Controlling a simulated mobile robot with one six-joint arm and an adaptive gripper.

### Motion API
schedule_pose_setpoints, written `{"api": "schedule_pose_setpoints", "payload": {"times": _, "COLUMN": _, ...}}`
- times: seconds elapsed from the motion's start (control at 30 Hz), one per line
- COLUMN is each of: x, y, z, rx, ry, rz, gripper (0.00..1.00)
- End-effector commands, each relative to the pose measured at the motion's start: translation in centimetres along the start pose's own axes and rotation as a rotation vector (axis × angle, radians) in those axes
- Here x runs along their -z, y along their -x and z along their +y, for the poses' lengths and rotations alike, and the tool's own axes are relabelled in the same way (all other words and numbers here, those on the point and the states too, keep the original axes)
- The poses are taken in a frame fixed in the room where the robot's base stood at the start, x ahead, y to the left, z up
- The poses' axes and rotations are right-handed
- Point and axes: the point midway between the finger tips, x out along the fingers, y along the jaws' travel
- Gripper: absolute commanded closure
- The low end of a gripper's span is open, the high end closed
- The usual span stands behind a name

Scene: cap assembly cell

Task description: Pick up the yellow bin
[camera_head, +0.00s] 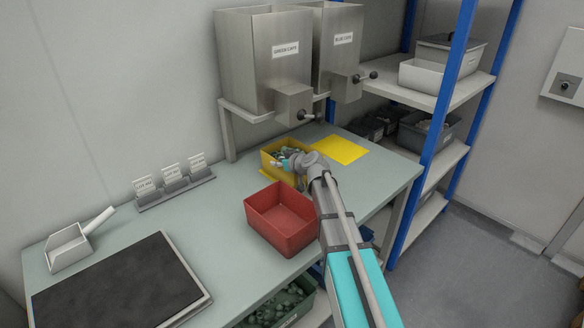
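The yellow bin (277,174) stands on the grey-green worktable, in front of the dispenser labelled green caps. Small pale and greenish pieces show inside it. My gripper (287,163) is at the right side of the bin, reaching over its rim from the front right. My wrist and gripper hide the bin's right part. The fingers are too small and too overlapped with the bin to tell whether they are open or shut, or whether they touch the wall.
An empty red bin (281,218) stands just in front of the yellow bin, close to my arm. A yellow mat (341,149) lies behind right. Steel dispensers (265,60) overhang the back. A scoop (70,247), label holders (175,190) and a black mat (120,290) lie left.

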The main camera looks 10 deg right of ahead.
Motion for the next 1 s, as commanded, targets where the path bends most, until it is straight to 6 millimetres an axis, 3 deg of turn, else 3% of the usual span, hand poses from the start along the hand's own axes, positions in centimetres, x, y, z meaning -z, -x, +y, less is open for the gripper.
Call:
{"api": "schedule_pose_setpoints", "payload": {"times": 0.03, "x": 0.0, "y": 0.0, "z": 0.0, "rx": 0.0, "ry": 0.0, "rz": 0.0, "gripper": 0.76}}
{"api": "schedule_pose_setpoints", "payload": {"times": 0.17, "x": 0.0, "y": 0.0, "z": 0.0, "rx": 0.0, "ry": 0.0, "rz": 0.0, "gripper": 1.0}}
{"api": "schedule_pose_setpoints", "payload": {"times": 1.0, "x": 0.71, "y": 0.3, "z": 0.0, "rx": 0.0, "ry": -0.002, "rz": 0.0, "gripper": 1.0}}
